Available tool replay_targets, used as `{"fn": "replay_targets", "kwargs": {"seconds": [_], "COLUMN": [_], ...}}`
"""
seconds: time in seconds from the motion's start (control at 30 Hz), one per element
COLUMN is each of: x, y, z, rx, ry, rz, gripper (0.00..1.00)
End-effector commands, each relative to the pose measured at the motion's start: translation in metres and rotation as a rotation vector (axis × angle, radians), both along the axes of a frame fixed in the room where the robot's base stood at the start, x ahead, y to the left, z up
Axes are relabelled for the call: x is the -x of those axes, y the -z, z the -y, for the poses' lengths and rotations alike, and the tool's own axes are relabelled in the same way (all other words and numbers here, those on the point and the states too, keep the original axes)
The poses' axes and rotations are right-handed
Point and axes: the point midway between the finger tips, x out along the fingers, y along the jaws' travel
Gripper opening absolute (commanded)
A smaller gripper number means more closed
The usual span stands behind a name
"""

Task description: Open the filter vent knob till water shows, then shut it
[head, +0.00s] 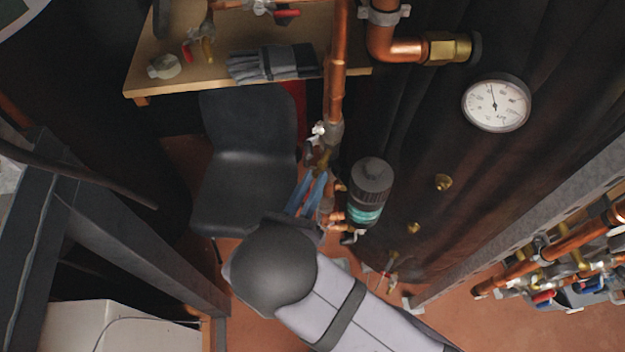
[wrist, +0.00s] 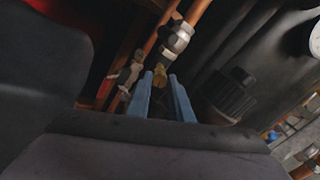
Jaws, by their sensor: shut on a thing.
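The filter (head: 371,184) has a black ribbed cap and a teal band, and stands beside the copper pipe. Its black cap (wrist: 228,92) also shows in the wrist view, right of my fingers. My gripper (head: 322,172) has blue fingers and reaches up to the pipework just left of the filter. In the wrist view, my gripper (wrist: 161,77) has its fingertips close on either side of a small brass piece (wrist: 158,84), which seems to be the vent knob. My fingers partly hide it. I cannot make out any water there.
A wooden table (head: 220,78) with grey gloves (head: 272,63) and valve parts stands at the back. A dark chair (head: 245,150) is left of my gripper. Copper pipes (head: 337,75) run close above my fingertips.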

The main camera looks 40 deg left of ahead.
Motion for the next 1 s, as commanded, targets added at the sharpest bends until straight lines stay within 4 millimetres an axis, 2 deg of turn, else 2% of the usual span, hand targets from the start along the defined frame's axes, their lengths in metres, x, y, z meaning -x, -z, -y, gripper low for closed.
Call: {"fn": "replay_targets", "kwargs": {"seconds": [1.0], "x": [0.0003], "y": [-0.0009], "z": [-0.0011], "rx": [0.927], "ry": [-0.001], "rz": [0.25], "gripper": [0.0]}}
